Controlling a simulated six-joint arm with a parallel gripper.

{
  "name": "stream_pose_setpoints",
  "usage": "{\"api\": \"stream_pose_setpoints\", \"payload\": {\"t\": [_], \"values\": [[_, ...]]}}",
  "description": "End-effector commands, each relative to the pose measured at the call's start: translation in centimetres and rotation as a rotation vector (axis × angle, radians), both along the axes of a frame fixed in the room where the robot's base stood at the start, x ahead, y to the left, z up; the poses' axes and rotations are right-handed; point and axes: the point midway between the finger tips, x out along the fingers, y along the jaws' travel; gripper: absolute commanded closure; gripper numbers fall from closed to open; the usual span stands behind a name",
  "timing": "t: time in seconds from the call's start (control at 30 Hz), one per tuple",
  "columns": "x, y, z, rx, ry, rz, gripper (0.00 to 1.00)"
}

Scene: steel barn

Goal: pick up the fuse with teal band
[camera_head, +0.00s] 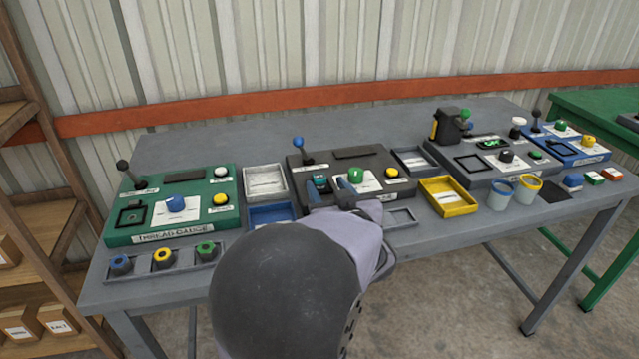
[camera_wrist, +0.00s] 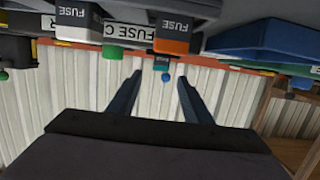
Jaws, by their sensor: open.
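A small teal-and-dark piece (camera_head: 320,184) sits on the dark middle station, and a teal piece (camera_wrist: 161,63) also shows between the fingers in the wrist view. I take it for the fuse with teal band, but it is too small to be sure. My gripper (camera_head: 329,188) is open and empty above the front of that station; its fingers (camera_wrist: 160,75) point towards the station in the wrist view. My arm hides the station's front.
The middle station (camera_head: 385,158) has a blue-knobbed lever (camera_head: 298,143) and a green knob (camera_head: 355,174). A blue tray (camera_head: 270,226) and white tray (camera_head: 264,167) stand left, a yellow tray (camera_head: 448,184) right. The table's back (camera_head: 230,138) is clear.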

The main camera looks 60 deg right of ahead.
Motion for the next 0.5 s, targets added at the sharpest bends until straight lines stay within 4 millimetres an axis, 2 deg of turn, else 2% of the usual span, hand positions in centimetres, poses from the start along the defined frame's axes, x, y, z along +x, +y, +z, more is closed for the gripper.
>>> {"api": "stream_pose_setpoints", "payload": {"t": [0.5], "values": [[3.4, -3.4, -1.3, 0.000, 0.000, 0.001, 0.55]]}}
